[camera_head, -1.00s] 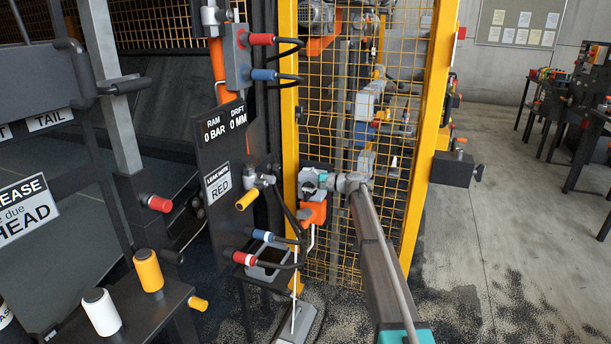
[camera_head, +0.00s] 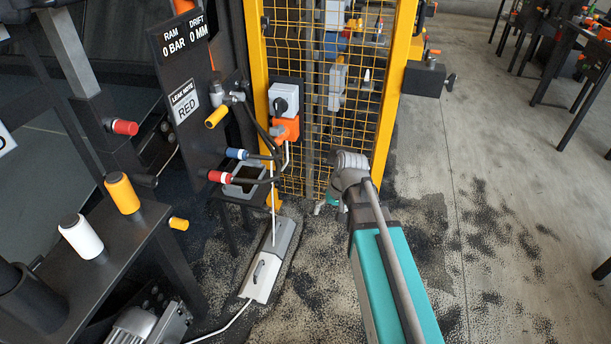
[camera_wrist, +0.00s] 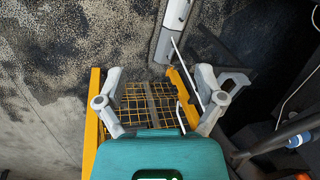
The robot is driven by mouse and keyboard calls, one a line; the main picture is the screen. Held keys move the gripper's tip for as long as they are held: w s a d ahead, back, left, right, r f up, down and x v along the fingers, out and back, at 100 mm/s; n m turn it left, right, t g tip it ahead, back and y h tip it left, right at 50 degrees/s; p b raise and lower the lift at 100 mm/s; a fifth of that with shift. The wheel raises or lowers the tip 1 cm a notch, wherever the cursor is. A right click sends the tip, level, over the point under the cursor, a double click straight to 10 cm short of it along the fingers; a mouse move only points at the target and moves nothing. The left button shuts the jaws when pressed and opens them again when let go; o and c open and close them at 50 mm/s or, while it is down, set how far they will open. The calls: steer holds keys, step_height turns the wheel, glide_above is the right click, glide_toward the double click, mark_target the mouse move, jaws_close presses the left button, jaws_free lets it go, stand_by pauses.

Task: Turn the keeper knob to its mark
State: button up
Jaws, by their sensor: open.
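The keeper knob (camera_head: 281,104) appears to be the dark round knob on a pale grey box, fixed to the yellow mesh fence in the head view. An orange block (camera_head: 285,131) sits just below the box. The knob's mark and exact angle are too small to read. My gripper (camera_head: 322,206) is below and to the right of the knob, apart from it, partly hidden behind my wrist. The wrist view shows my gripper (camera_wrist: 158,73) with its two fingers spread and nothing between them. I cannot make out the knob in the wrist view.
A yellow fence post (camera_head: 257,80) stands left of the knob box. A dark panel (camera_head: 184,85) with red, blue and yellow fittings stands further left. A grey floor pedal (camera_head: 272,262) lies below. A dark block (camera_head: 424,79) juts from the right post.

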steer(key=s+d+h, duration=0.2)
steer(key=s+d, duration=0.2)
steer(key=s, duration=0.4)
steer(key=shift+d+f+n+g+h, duration=0.3)
steer(key=shift+h, duration=0.1)
steer(key=shift+c, duration=0.3)
